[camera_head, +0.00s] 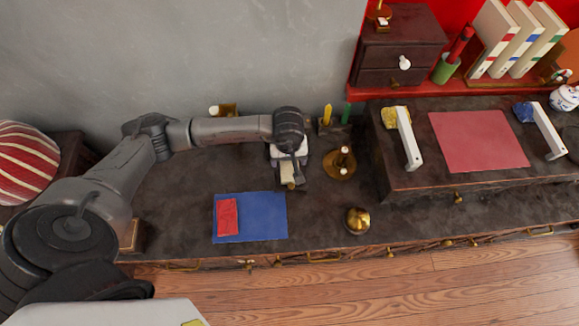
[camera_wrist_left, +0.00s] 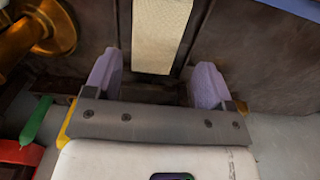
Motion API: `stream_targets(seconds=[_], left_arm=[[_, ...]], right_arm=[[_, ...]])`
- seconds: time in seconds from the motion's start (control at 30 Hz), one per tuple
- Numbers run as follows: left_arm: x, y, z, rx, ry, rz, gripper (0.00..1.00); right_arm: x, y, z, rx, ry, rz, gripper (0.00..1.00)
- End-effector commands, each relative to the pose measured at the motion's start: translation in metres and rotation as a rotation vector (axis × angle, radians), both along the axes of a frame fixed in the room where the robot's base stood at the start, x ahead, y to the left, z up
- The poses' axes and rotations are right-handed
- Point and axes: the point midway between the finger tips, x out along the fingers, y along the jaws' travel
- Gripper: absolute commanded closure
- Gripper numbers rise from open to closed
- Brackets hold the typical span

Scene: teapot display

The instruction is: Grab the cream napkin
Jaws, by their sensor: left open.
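The cream napkin (camera_wrist_left: 160,38) is a narrow, textured cream strip at the top centre of the left wrist view, with dark edges along both sides. In the head view it shows as a pale patch (camera_head: 288,173) just below my left gripper (camera_head: 286,162), partly hidden by it. In the left wrist view, the two purple fingertips of the left gripper (camera_wrist_left: 155,78) are spread wide, one on each side of the napkin's near end. The jaws are open and do not grip it. My right gripper is in neither view.
A brass candle holder (camera_head: 340,163) stands close to the right of the gripper. A blue mat (camera_head: 262,216) with a red cloth (camera_head: 227,217) lies nearer the front. A brass dome (camera_head: 358,220) sits front right. A raised drawer unit (camera_head: 440,182) bounds the right.

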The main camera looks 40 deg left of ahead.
Motion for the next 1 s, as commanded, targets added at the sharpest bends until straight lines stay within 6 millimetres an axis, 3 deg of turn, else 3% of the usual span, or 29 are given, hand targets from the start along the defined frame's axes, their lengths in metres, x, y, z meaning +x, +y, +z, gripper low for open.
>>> stream_targets(seconds=[0.27,0.57,0.83,1.0], left_arm=[[0.000,-0.001,-0.014,-0.001,0.001,-0.001,0.23],[0.002,-0.002,-0.051,-0.001,0.001,0.001,0.23],[0.003,-0.002,-0.053,-0.001,-0.001,0.000,0.23],[0.003,-0.002,-0.053,0.000,0.000,0.000,0.40]], right_arm=[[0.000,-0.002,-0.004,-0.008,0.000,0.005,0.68],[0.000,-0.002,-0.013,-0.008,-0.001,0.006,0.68],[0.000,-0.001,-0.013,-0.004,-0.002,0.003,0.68],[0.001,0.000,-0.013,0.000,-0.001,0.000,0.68]])
